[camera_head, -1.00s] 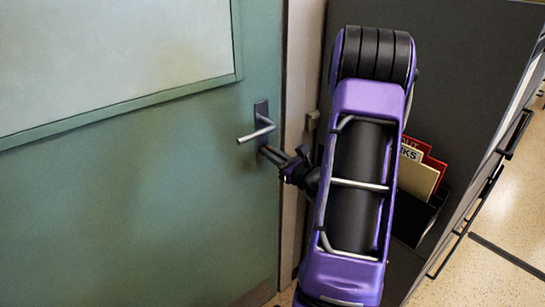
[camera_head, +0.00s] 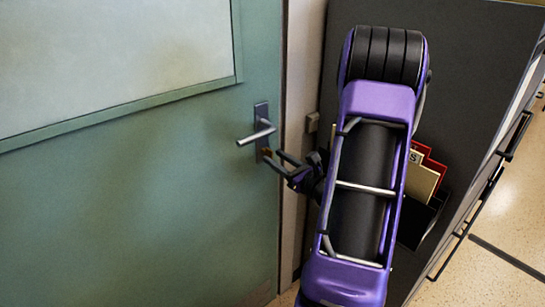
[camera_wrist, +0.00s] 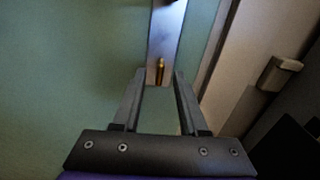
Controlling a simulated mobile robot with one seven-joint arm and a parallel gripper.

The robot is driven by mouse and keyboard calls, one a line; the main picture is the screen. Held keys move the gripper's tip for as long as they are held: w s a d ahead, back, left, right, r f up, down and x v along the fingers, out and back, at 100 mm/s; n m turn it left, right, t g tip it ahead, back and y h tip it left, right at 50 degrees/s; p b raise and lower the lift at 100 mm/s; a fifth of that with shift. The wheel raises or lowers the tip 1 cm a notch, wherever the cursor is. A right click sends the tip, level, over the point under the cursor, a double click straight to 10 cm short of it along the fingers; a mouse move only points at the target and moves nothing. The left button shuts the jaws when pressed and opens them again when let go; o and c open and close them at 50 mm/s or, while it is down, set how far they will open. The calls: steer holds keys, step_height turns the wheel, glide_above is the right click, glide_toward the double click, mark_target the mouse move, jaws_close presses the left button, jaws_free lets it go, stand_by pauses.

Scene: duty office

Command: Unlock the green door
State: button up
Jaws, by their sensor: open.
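The green door (camera_head: 150,200) fills the left of the head view, with a large pale panel in its upper part. It looks closed against its frame. A metal lever handle (camera_head: 258,133) sits on a dark plate near its right edge. Below the lever, a small brass piece (camera_wrist: 160,71) stands out from the plate (camera_wrist: 166,35) in the wrist view; it looks like a key or thumb-turn in the lock. My gripper (camera_head: 272,158) is open and empty just below the lever. In the wrist view its fingers (camera_wrist: 161,73) point at the plate, with the brass piece between and beyond their tips.
The door frame (camera_head: 300,110) runs close to the right of the handle, with a small strike-like fitting (camera_wrist: 279,72) on it. A dark cabinet side (camera_head: 460,70) stands right of it, holding a rack of red and tan folders (camera_head: 422,180). Speckled floor (camera_head: 500,220) is at far right.

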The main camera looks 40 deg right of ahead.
steer(key=shift+s+d, duration=0.2)
steer(key=shift+s, duration=2.65)
